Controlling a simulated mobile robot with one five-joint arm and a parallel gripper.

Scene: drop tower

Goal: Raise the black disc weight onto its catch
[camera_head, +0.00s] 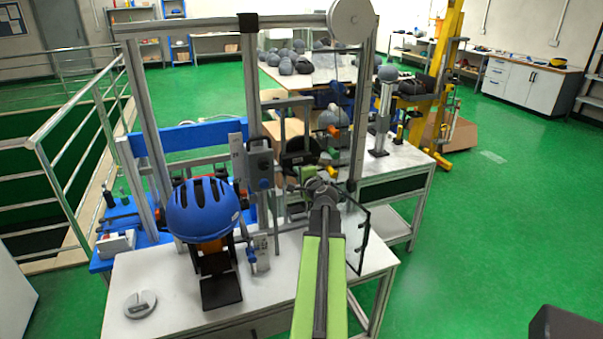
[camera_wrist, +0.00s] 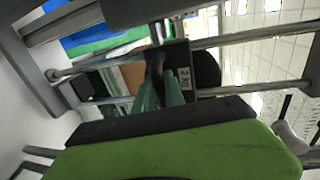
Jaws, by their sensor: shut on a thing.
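The black disc weight (camera_head: 295,152) is between the metal uprights of the drop tower, beyond my gripper in the head view. In the wrist view its dark round edge (camera_wrist: 207,68) shows behind a black block with a small pale label (camera_wrist: 184,77). My gripper (camera_head: 308,174) is at the tower in front of the weight. In the wrist view its green fingers (camera_wrist: 160,85) are shut on a narrow black handle (camera_wrist: 155,62) beside the labelled block. The catch cannot be made out clearly.
A blue helmet (camera_head: 203,209) sits on a stand at the table's left. A clear panel with a dark frame (camera_head: 364,240) stands open right of my arm. Horizontal rods (camera_wrist: 260,90) cross near the weight. A grey disc (camera_head: 140,303) lies at the front left.

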